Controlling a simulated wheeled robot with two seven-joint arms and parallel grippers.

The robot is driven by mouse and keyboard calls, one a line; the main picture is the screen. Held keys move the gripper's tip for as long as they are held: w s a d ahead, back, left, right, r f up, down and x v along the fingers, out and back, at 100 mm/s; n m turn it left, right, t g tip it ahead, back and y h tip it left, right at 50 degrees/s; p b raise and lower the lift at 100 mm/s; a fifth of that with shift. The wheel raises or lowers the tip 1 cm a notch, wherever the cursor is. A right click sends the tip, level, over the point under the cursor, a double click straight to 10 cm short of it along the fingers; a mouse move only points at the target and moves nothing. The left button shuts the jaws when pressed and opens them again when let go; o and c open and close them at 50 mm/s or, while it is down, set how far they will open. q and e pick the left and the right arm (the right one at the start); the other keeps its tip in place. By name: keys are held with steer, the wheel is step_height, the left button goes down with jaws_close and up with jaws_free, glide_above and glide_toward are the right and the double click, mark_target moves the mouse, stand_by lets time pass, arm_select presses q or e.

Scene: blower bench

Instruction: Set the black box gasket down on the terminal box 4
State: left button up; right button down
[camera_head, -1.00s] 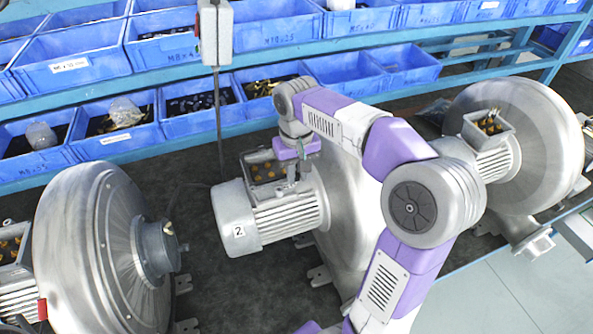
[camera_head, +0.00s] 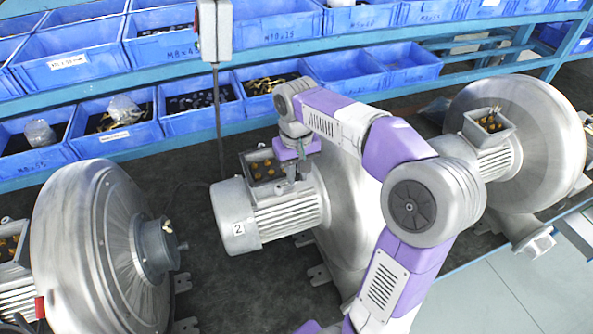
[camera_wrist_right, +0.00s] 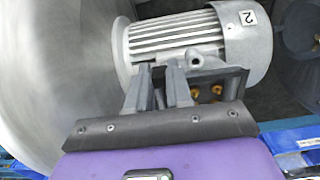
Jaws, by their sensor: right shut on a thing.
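My right gripper (camera_head: 291,178) is at the near right edge of the open terminal box (camera_head: 262,168) on the motor marked 2. In the right wrist view its two fingers (camera_wrist_right: 163,88) are close together at the box edge. A dark, thin-edged piece, the black box gasket (camera_wrist_right: 222,74), runs from the fingers along the box. It lies at or just over the rim; I cannot tell if it touches. Brass-coloured terminals show inside the box. No number 4 is readable on this box. My left gripper is out of view.
A second blower (camera_head: 95,250) stands at the left and a third (camera_head: 525,140) at the right, with its own open terminal box (camera_head: 489,127). Blue bins (camera_head: 202,105) line the shelves behind. A grey control box (camera_head: 215,30) hangs in front of them.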

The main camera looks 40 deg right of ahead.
steer(key=shift+f, duration=0.45)
stand_by(0.3)
steer(key=c, duration=0.9)
jaws_free()
steer(key=shift+c, duration=0.2)
step_height(320, 180, up, 8)
steer(key=shift+f, duration=0.2)
